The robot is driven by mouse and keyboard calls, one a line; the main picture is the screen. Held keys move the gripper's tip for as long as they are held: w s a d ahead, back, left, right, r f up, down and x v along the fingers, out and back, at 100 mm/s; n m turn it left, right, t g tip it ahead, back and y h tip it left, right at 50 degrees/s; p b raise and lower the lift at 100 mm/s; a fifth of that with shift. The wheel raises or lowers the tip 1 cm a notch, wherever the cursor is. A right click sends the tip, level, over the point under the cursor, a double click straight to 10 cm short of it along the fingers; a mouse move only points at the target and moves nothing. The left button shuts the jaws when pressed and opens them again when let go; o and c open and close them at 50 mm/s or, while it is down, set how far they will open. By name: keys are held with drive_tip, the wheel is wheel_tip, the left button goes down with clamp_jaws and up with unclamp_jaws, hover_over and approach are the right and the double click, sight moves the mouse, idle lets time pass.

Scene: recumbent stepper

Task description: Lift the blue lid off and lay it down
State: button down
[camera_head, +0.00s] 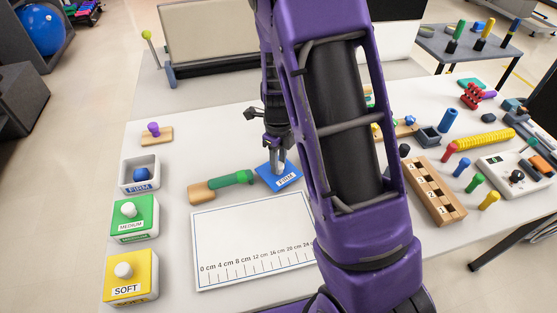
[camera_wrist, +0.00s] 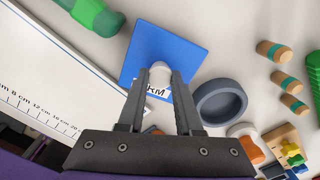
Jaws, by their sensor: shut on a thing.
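The blue lid (camera_head: 285,181) is a flat square plate with a "FIRM" label and a pale knob. It is at the middle of the white table, beyond the ruler board. My gripper (camera_head: 278,166) is above it, shut on its knob. The wrist view shows the lid (camera_wrist: 160,50) below the fingers (camera_wrist: 160,76), the knob between them. I cannot tell whether the lid touches the table. The box labelled FIRM (camera_head: 140,187) stands open at the left with a blue piece (camera_head: 141,174) inside.
The green MEDIUM box (camera_head: 150,215) and yellow SOFT box (camera_head: 147,283) keep their lids. The ruler board (camera_head: 245,225) lies in front of the lid, and a green-and-wood handle (camera_head: 230,181) lies left of it. A grey round dish (camera_wrist: 220,102) is close to the lid's right.

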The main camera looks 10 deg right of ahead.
drive_tip(key=shift+f, duration=0.35)
drive_tip(key=c, duration=0.5)
unclamp_jaws()
drive_tip(key=shift+r, duration=0.1)
wheel_tip(320, 180, up, 17)
drive_tip(key=p, duration=0.3)
drive_tip(key=shift+r, duration=0.2)
